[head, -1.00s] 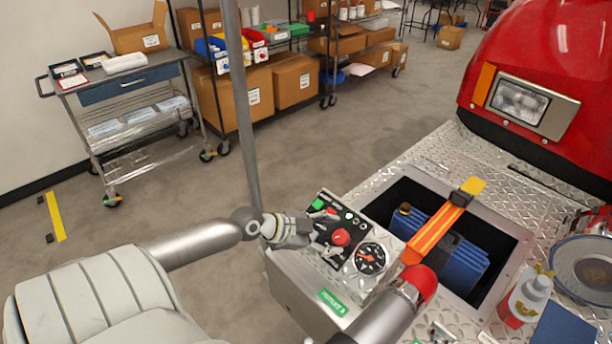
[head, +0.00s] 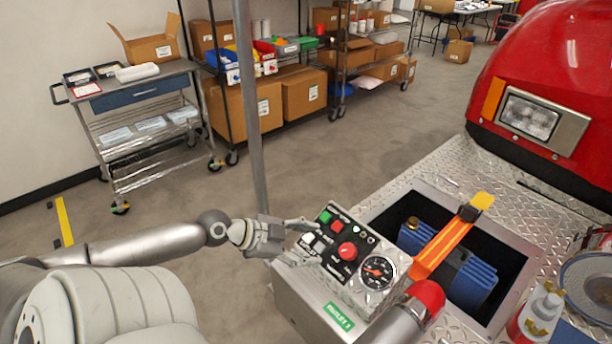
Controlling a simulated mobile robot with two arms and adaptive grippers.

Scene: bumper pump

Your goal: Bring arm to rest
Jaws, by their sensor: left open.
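My left gripper (head: 298,239) is open and empty in the head view, at the left edge of the control box (head: 335,318). Its fingers point right toward the panel's white switches; whether they touch the panel I cannot tell. My left arm comes in from the lower left. The panel carries a green button (head: 325,216), a red knob (head: 347,251) and a round black gauge (head: 378,272). My right gripper is not in view.
A vertical grey pole (head: 251,130) stands close behind my left gripper. To the right lie a diamond-plate bumper (head: 450,180) with an open recess holding a blue unit (head: 470,285), and an orange strap (head: 440,250). A cart (head: 145,130) and shelves stand behind across clear floor.

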